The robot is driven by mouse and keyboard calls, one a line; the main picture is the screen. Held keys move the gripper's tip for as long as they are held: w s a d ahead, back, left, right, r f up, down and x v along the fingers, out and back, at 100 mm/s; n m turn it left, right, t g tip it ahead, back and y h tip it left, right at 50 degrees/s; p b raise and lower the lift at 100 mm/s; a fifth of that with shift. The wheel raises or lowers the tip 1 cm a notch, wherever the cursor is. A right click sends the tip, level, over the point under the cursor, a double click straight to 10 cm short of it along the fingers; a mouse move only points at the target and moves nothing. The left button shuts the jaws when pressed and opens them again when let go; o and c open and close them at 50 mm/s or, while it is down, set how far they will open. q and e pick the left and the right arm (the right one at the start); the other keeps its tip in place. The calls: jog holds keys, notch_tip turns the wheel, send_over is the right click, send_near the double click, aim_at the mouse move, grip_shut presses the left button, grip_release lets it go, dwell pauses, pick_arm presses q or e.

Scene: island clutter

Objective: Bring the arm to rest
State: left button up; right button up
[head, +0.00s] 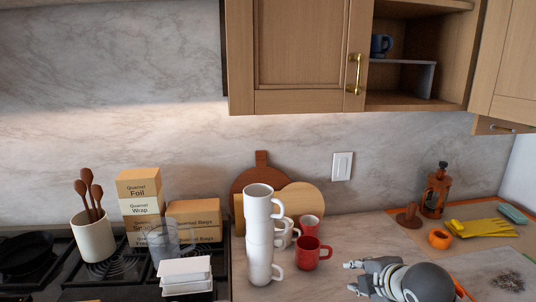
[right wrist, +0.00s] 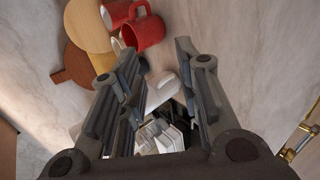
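My right gripper (head: 354,276) reaches in low in the head view, above the front of the counter and to the right of the mugs. In the right wrist view its two fingers (right wrist: 155,48) stand well apart. Nothing is gripped; a white mug (right wrist: 160,88) shows beyond the gap between them. In the head view, tall stacked white mugs (head: 258,235) stand to the left of my gripper, apart from it. My left gripper is not in view.
Red mugs (head: 307,256) and round wooden boards (head: 305,197) stand near the gripper. A stove with a utensil crock (head: 93,238), boxes (head: 139,183) and white dishes (head: 184,270) is at left. A French press (head: 435,195) and yellow gloves (head: 480,228) are at right. An open cabinet (head: 410,98) hangs above.

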jog(key=s+a+f+m+g, duration=0.25)
jog(key=s+f+m, duration=0.55)
jog(key=s+f, duration=0.55)
jog(key=s+d+f+m+g+h, duration=0.15)
jog(key=s+f+m, duration=0.3)
jog(key=s, duration=0.45)
jog(key=s+d+f+m+g, duration=0.1)
jog(key=s+f+m+g, duration=0.15)
jog(key=s+m, duration=0.55)
notch_tip(320, 180, down, 28)
jog(key=s+f+n+g+b, duration=0.1)
jog(key=s+n, duration=0.1)
jog(key=s, duration=0.1)
jog(key=s+d+f+g+b, duration=0.1)
jog(key=s+d+f, duration=0.1)
jog(key=s+f, duration=1.4)
jog(key=shift+s+d+f, duration=0.15)
jog(key=shift+d, duration=0.15)
jog(key=shift+n+h, duration=0.25)
jog(key=shift+s, duration=0.1)
